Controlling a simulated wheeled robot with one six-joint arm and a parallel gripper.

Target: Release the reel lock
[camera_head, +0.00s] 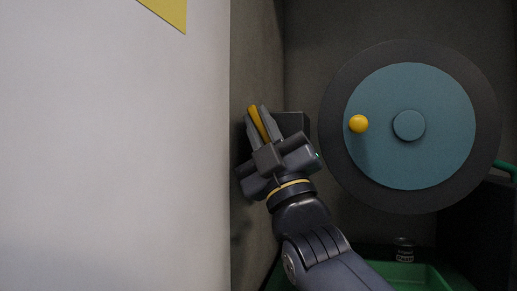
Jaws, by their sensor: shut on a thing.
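The reel (440,140) is a large dark disc with a blue-grey face, a round hub and a yellow knob (358,124) on its left side. A yellow lever (257,122), which looks like the reel lock, sticks up from near a dark block (291,123) to the left of the reel. My gripper (259,116) is shut on the yellow lever, with one finger on each side of it. The lever tilts slightly to the left at its top.
A pale wall (115,150) fills the left side, with a yellow patch (170,12) at its top. A green tray (420,275) lies below the reel, with a small dark cylindrical part (404,250) beside it. A green handle (505,168) shows at the right edge.

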